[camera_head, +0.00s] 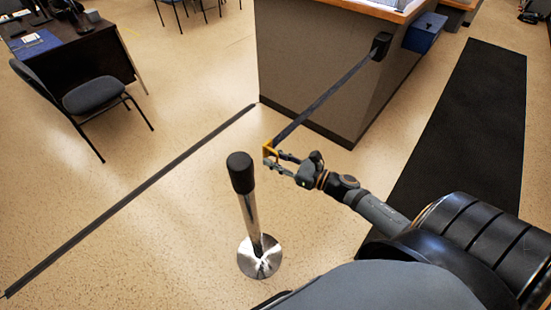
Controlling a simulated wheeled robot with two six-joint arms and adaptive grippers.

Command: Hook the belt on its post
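The dark belt (322,99) runs taut from a black wall unit (380,46) on the grey counter to an orange end clip (268,151). My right gripper (276,162) has its fingertips at this clip and appears shut on it, holding it above the floor. The post (248,212) is chrome with a black cap (240,172) and a round shiny base (259,257). It stands upright on the floor. In the picture the clip is up and to the right of the cap, apart from it. My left gripper is out of view.
The counter (310,65) stands behind the belt, with a blue box (425,32) on its side. A black mat (468,120) lies at the right. A dark strip (135,194) crosses the floor at left. A chair (95,95) and desk (75,50) are upper left.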

